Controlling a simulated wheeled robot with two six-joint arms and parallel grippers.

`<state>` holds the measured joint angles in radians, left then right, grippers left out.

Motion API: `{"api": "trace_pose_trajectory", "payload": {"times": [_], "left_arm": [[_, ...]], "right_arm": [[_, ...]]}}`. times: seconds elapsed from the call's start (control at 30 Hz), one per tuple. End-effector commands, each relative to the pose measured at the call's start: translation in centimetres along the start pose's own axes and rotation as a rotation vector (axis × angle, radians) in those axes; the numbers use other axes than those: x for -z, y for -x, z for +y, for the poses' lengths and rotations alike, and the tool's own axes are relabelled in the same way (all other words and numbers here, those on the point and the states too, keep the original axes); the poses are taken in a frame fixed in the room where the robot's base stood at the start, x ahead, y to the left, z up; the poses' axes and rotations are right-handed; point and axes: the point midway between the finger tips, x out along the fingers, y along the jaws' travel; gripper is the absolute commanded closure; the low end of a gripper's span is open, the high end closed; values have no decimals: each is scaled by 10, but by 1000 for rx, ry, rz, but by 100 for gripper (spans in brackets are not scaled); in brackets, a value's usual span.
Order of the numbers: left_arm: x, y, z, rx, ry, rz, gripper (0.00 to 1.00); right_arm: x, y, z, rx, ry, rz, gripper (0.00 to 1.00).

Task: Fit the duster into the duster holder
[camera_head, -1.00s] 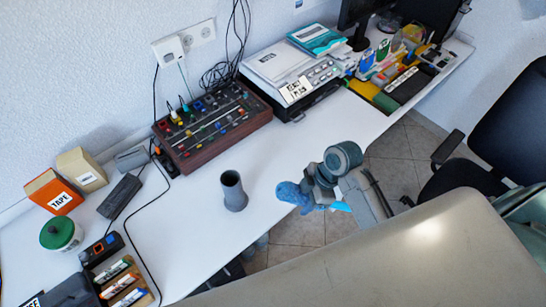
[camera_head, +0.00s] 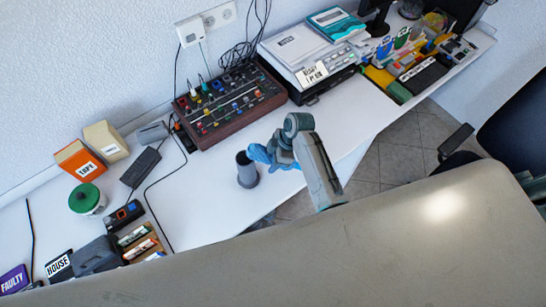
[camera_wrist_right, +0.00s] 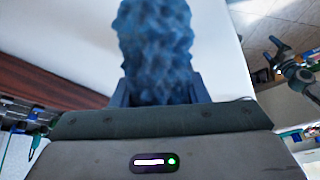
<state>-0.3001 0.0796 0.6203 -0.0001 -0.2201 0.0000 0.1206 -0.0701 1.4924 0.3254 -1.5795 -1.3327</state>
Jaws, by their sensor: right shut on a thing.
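The duster holder (camera_head: 247,172) is a dark grey, open-topped cup standing upright on the white desk. My right gripper (camera_head: 279,151) is shut on the duster (camera_head: 261,154), which has a blue fluffy head. In the head view the duster's head points left and lies just right of the holder's rim, overlapping it slightly; I cannot tell whether they touch. In the right wrist view the blue head (camera_wrist_right: 157,50) fills the upper middle, between the gripper's fingers. The duster's handle is hidden. My left gripper is not in view.
A brown mixer (camera_head: 229,103) stands behind the holder, with a printer (camera_head: 308,62) to its right. A black cable (camera_head: 160,183) runs along the desk on the left. A green-lidded jar (camera_head: 87,199) and a marker tray (camera_head: 140,243) stand further left. Desk right of my gripper is clear.

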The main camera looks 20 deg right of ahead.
Motion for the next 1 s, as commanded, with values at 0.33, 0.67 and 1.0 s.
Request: {"api": "trace_pose_trajectory", "payload": {"times": [0.33,0.67,1.0], "left_arm": [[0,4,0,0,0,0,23],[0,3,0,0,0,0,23],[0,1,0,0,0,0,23]], "right_arm": [[-2,-5,1,-2,0,0,86],[-4,-8,1,-1,0,0,38],[-4,-4,2,-4,1,0,38]]}}
